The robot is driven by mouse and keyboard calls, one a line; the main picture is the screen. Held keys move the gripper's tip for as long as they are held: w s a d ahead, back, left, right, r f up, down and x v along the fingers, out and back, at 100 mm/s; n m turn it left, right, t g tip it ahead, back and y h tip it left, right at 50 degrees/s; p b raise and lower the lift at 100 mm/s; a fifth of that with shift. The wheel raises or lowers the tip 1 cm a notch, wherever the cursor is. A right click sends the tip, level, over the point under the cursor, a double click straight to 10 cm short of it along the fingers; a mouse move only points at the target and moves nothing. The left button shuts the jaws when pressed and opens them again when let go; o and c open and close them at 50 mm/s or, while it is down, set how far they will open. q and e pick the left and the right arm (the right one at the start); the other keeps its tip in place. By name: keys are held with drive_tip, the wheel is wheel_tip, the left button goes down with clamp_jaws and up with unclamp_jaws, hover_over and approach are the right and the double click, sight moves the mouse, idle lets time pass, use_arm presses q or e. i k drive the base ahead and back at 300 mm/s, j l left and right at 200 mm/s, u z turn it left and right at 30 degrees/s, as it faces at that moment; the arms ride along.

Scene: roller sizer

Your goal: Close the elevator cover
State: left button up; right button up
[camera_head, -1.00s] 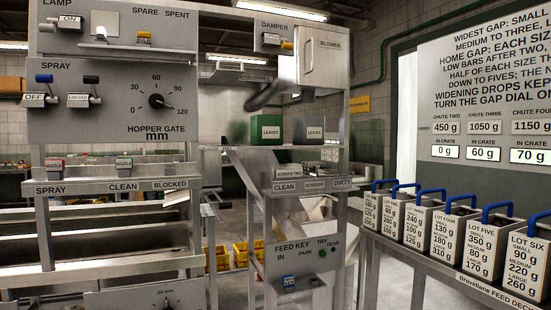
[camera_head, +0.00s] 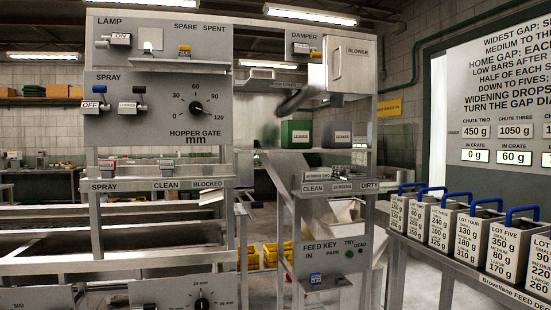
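No part in view is legibly labelled as the elevator cover, and I cannot tell which part it is. A sloping light grey chute or channel (camera_head: 297,183) runs down behind the middle frame, partly hidden by its posts and shelf. A grey box marked BLOWER (camera_head: 352,68) hangs at the upper right of the frame, with a dark curved pipe (camera_head: 293,102) beside it. Neither of my grippers shows in the head view.
The hopper gate panel (camera_head: 158,112) stands at left, above a spray shelf (camera_head: 160,183). The feed key panel (camera_head: 323,257) is low in the middle. Several lot bins with blue handles (camera_head: 440,222) line the feed deck (camera_head: 470,275) at right. Yellow crates (camera_head: 270,254) sit behind.

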sight(264, 85)
drive_tip(key=i+l, duration=0.2)
drive_tip(key=i, duration=0.3)
drive_tip(key=i+l, duration=0.2)
drive_tip(key=i, duration=0.3)
